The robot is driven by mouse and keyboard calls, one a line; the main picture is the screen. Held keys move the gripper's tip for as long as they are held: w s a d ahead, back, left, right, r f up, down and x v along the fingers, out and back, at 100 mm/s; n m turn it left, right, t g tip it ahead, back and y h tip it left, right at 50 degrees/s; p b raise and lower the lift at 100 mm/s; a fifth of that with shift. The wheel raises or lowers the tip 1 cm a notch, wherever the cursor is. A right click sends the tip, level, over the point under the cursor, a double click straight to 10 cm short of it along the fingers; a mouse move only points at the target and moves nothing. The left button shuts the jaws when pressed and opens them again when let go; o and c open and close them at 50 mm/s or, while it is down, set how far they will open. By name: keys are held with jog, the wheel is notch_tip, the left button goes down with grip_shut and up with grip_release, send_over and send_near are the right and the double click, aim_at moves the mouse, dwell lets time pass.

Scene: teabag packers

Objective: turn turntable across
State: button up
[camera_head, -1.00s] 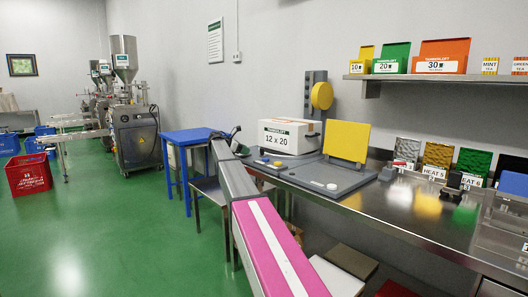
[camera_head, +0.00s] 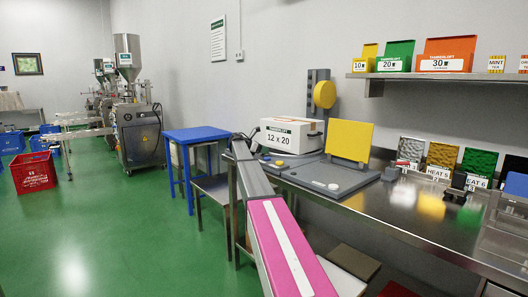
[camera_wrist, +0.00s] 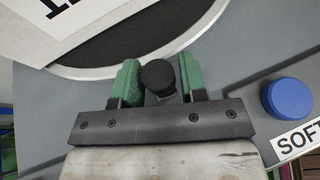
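The turntable is a dark disc with a pale rim (camera_wrist: 100,73), seen close up at the top of the wrist view. A white carton marked 12 x 20 (camera_head: 289,136) stands on it, and its corner shows in the wrist view (camera_wrist: 25,45). A black round knob (camera_wrist: 158,75) stands by the rim. In the head view my pink and grey arm reaches to the carton's left side, and my gripper (camera_head: 246,144) is small there. Most of the disc is hidden.
A blue button (camera_wrist: 288,97) sits right of the gripper beside a label reading SOFT. A grey panel with an upright yellow board (camera_head: 350,142) stands right of the carton. A blue table (camera_head: 195,134) stands behind to the left. Green floor is open at left.

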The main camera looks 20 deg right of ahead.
aim_at(275, 153)
jog(key=shift+d, duration=0.2)
grip_shut()
jog(key=shift+s+d, duration=0.3)
jog(key=shift+s, duration=0.45)
jog(key=shift+s+d, duration=0.25)
jog(key=shift+s, duration=0.45)
jog(key=shift+w, duration=0.1)
grip_release()
